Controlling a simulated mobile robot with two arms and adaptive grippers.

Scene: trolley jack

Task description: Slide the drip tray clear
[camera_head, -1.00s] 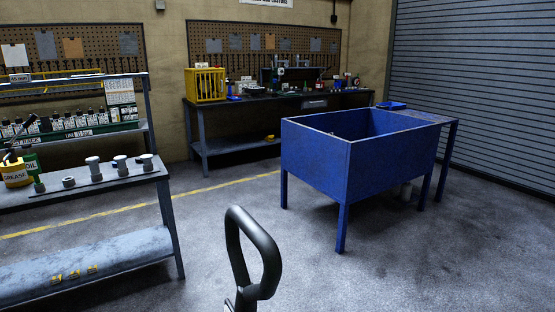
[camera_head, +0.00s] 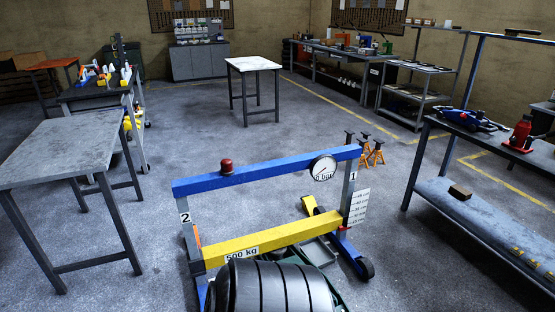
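Whether the tray touches the floor or the frame I cannot tell. Neither of my grippers is in view.
A grey table (camera_head: 66,150) stands at left and a white-topped table (camera_head: 253,65) farther back. A workbench (camera_head: 470,140) with a red bottle jack (camera_head: 521,134) is at right. Orange stands (camera_head: 371,153) are on the floor behind the frame. Open floor lies beyond.

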